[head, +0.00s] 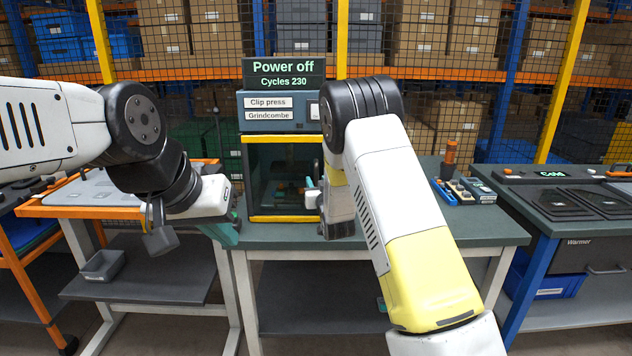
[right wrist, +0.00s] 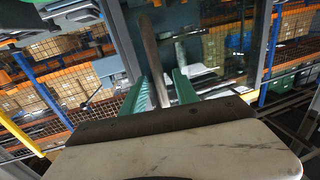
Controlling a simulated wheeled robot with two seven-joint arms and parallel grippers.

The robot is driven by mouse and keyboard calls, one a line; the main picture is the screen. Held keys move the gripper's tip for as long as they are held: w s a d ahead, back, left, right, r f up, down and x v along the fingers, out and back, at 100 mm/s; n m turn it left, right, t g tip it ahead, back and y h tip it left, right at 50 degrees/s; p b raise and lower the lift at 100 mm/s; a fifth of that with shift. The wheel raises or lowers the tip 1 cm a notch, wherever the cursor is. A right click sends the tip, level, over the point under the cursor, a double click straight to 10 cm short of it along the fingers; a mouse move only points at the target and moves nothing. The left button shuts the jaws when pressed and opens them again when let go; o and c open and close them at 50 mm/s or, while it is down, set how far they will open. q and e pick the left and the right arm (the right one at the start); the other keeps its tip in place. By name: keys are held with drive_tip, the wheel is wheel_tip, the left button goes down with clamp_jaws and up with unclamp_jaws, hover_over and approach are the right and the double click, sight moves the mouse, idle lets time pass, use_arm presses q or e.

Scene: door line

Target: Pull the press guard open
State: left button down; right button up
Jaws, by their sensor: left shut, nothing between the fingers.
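The clip press (head: 282,106) stands on the bench in the head view, its sign reading "Power off". Its guard (head: 284,219) is a dark clear panel with yellow top and bottom edges, and it looks closed. My right gripper (head: 314,188) is at the guard's right side, partly hidden by my arm. In the right wrist view its green fingers (right wrist: 163,92) are apart, with a grey bar, seemingly the guard handle (right wrist: 153,58), between them. I cannot tell whether they touch it. My left gripper (head: 230,232) is shut and empty, low at the bench's left front edge.
The green bench top (head: 430,226) is clear in front, with a tool tray (head: 465,190) to the right. A warmer counter (head: 575,205) stands further right. An orange-edged table (head: 90,210) is left. Mesh-fronted shelving with boxes is behind.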

drive_tip(key=shift+w+a, duration=0.15)
drive_tip(key=shift+w, duration=0.75)
clamp_jaws()
idle(0.8)
